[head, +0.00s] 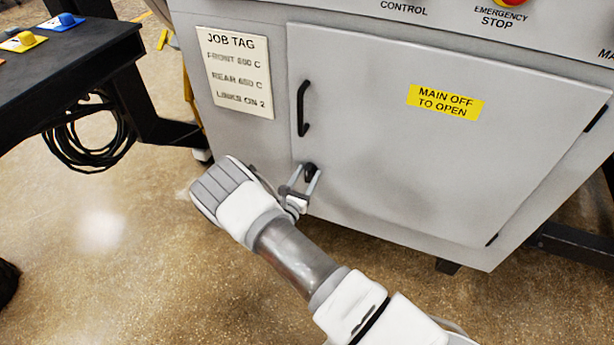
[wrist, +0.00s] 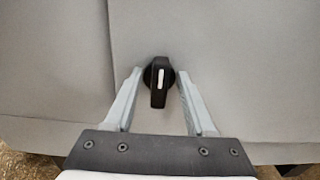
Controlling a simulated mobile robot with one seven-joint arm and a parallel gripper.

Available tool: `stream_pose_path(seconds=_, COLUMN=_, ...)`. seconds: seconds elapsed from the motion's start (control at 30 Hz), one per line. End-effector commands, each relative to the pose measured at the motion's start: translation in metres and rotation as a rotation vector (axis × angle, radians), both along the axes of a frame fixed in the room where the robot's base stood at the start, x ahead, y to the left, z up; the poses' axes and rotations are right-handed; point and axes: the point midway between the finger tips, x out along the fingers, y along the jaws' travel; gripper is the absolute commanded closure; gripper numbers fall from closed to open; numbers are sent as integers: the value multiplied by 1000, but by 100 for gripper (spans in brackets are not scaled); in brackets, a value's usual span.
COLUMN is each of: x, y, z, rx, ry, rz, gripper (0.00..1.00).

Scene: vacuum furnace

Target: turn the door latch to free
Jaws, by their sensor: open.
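The door latch (wrist: 159,82) is a black knob with a white mark on its grip, on the grey cabinet front. In the wrist view its grip and white mark stand upright. My gripper (wrist: 160,78) is open, with one finger on each side of the latch and a visible gap on both sides. In the head view the latch (head: 310,170) is partly hidden behind my gripper (head: 302,180), low at the left edge of the door. The grey door (head: 400,160) is closed.
A black door handle (head: 303,108) stands out just above the latch. A job tag (head: 236,72) is left of the door, and a yellow label (head: 445,102) reads "MAIN OFF TO OPEN". A black table (head: 75,60) stands at the left. An emergency stop button (head: 511,3) is at the top.

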Motion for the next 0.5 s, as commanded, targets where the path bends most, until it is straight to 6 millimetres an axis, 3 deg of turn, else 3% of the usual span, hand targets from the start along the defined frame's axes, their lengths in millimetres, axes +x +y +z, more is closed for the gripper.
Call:
stream_pose_path(seconds=0.23, x=1, y=0, z=0, rx=0, ry=0, rz=0, gripper=47)
stream_pose_path(seconds=0.5, x=0, y=0, z=0, rx=0, ry=0, rz=0, gripper=95)
